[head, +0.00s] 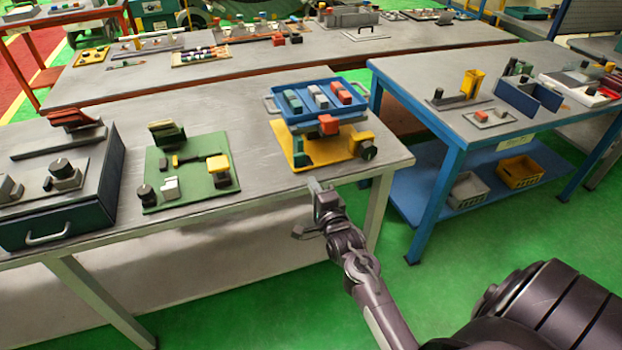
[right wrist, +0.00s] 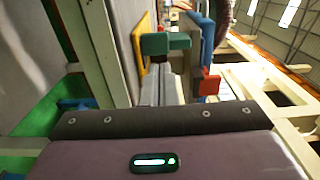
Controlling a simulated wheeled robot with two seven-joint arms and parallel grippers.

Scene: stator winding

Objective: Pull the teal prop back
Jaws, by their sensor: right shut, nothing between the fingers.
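The teal prop (right wrist: 168,43) shows in the right wrist view as a blunt green-teal block between the yellow base plate (right wrist: 141,38) and the blue tray (right wrist: 207,48). My right gripper (head: 314,187) is shut and empty, just off the table's front edge, in front of the yellow plate. In the right wrist view its fingers (right wrist: 162,75) point toward the prop, apparently short of it. My left gripper is not in view.
A red block (head: 328,125) sits at the tray's front, and a dark knob with a yellow block (head: 362,146) stands at the plate's right. A green board (head: 190,202) lies to the left. A blue-legged table (head: 440,98) stands right, across a gap.

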